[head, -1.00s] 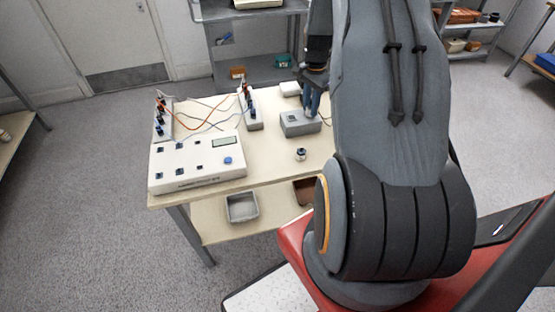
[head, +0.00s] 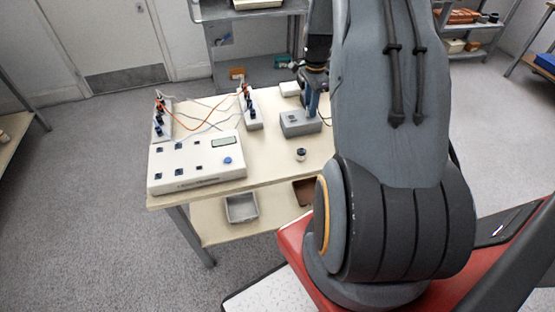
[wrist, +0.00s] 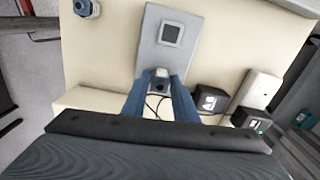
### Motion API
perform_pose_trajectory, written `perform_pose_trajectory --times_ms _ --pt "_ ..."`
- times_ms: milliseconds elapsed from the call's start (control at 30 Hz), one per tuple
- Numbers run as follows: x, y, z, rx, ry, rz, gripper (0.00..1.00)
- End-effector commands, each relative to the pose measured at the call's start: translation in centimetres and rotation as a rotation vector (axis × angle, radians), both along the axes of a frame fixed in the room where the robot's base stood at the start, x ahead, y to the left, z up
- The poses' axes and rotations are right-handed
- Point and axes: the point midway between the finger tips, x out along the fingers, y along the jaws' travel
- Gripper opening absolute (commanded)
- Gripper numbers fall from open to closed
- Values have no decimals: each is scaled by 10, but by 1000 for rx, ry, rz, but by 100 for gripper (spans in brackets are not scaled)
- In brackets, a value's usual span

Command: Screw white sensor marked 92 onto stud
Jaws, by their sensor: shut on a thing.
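My gripper (wrist: 159,88), with two blue fingers, is shut on a small pale sensor (wrist: 159,74) with a dark round spot on its face. I cannot read a number on it. It is at the near end of the grey block (wrist: 172,58), which has a dark square on its face. In the head view my gripper (head: 314,102) points down at the grey block (head: 299,129) on the table. The stud is hidden, and I cannot tell how far the sensor sits on it.
Another small sensor-like cylinder (head: 301,154) stands loose on the table (head: 272,172). A white console (head: 197,165) with a display and blue knob is at left. Terminal strips (head: 251,112) with orange and grey leads stand behind. Dark boxes (wrist: 210,99) lie close to my gripper.

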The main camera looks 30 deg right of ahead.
Motion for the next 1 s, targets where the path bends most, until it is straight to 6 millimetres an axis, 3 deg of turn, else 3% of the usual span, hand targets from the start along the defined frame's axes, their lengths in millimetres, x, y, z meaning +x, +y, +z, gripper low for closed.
perform_pose_trajectory --times_ms 200,467,500,600,1000 --pt "0 0 -1 1 1 -135 0" --pt "-1 0 0 1 1 -155 0" --pt "-1 0 0 1 1 -154 31" --pt "0 0 0 0 1 -153 48" --pt "0 0 2 0 0 -151 48"
